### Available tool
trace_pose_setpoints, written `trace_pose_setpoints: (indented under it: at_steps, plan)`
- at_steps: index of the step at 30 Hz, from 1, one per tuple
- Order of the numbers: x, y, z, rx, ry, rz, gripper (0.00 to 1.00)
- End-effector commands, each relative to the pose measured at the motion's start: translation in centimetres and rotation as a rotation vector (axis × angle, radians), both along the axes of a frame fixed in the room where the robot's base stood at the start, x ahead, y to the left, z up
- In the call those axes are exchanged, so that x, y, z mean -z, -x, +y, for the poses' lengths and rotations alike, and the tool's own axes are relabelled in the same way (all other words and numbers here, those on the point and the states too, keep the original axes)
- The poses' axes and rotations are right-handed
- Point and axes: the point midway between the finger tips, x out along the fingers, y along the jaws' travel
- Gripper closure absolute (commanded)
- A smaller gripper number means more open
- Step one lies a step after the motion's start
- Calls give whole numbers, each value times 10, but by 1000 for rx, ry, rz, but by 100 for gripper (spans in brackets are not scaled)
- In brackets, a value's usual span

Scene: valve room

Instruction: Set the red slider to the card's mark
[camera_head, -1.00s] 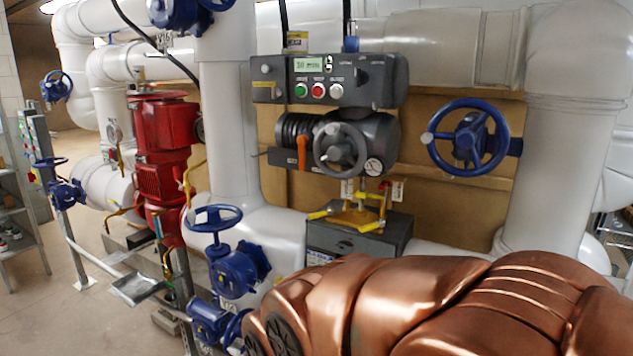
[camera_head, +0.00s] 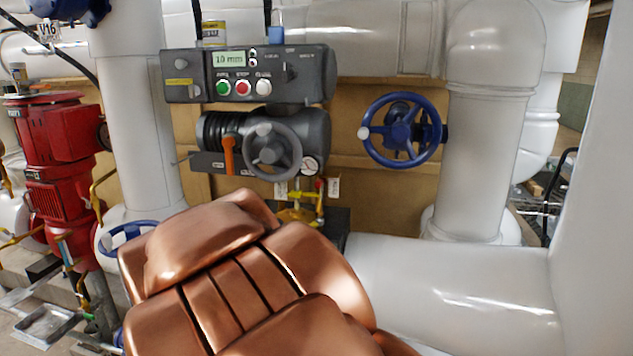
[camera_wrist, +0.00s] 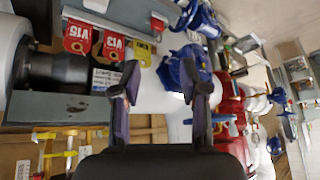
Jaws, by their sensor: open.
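I cannot make out the red slider for certain. A small red part (camera_head: 319,185) shows beside a yellow fitting (camera_head: 297,214) under the grey actuator (camera_head: 262,142) in the head view; it is too small to identify. White tags (camera_head: 334,187) hang near it, their marks unreadable. The control box (camera_head: 247,75) above has a display (camera_head: 229,58) that seems to read 10 mm. My gripper (camera_wrist: 161,85) shows in the wrist view with its two dark fingers apart and nothing visible between them. My copper arm hides the area below the actuator.
A blue handwheel (camera_head: 401,130) stands right of the actuator. White pipes (camera_head: 458,300) run at the right and lower right. A red pump (camera_head: 60,150) stands at left. Red V15 (camera_wrist: 78,37) and V13 (camera_wrist: 114,45) tags hang near my fingers in the wrist view.

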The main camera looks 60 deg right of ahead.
Motion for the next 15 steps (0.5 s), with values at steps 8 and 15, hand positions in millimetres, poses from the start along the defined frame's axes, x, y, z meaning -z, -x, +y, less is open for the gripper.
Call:
trace_pose_setpoints:
  at_steps: [8, 15]
  plan:
    - [-53, -47, -158, 309, 269, -303, 56]
    - [-113, -29, -280, 516, 575, -503, 56]
